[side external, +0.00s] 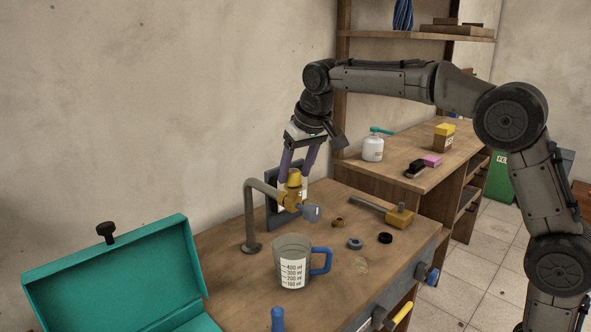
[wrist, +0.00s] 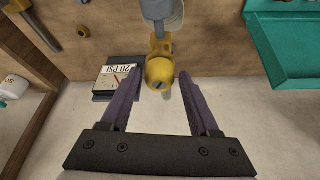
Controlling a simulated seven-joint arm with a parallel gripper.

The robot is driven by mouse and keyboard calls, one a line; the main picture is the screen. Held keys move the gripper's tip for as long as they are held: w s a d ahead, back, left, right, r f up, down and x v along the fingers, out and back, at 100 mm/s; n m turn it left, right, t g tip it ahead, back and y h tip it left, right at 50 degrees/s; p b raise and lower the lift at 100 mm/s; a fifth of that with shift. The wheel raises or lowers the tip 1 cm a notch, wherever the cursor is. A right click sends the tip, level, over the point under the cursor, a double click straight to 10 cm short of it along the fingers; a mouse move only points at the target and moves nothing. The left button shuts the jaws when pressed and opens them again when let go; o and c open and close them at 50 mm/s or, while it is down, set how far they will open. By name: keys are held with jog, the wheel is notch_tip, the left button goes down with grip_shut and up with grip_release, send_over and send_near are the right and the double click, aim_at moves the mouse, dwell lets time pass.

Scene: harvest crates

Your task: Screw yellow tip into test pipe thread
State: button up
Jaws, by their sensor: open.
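The yellow tip (side external: 294,178) sits upright on top of the yellow fitting (side external: 288,201) at the end of the bent grey test pipe (side external: 249,213). The thread is hidden, so I cannot tell how deeply the tip is seated. My gripper (wrist: 158,80) is open, its two purple fingers on either side of the tip with gaps visible. In the side view my gripper (side external: 296,174) reaches down from above to the tip's height.
A dark-framed panel (wrist: 101,91) reading "20 PSI" stands close behind the fitting. A measuring jug (side external: 291,250) stands in front of the pipe. A mallet (side external: 398,216) and small rings (side external: 355,243) lie to the right. An open teal case (side external: 105,275) is at front left.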

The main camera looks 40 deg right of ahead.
dwell(0.3)
jog(key=shift+d+n+y, duration=0.1)
jog(key=shift+n+y, duration=0.3)
jog(key=shift+n, duration=0.5)
jog(key=shift+n+y, duration=0.3)
jog(key=shift+n, duration=0.6)
jog(key=shift+d, duration=0.1)
jog(key=shift+n+y, duration=0.3)
jog(key=shift+n, duration=0.5)
jog(key=shift+d, duration=0.1)
jog(key=shift+n+y, duration=0.4)
jog(key=shift+n, duration=0.5)
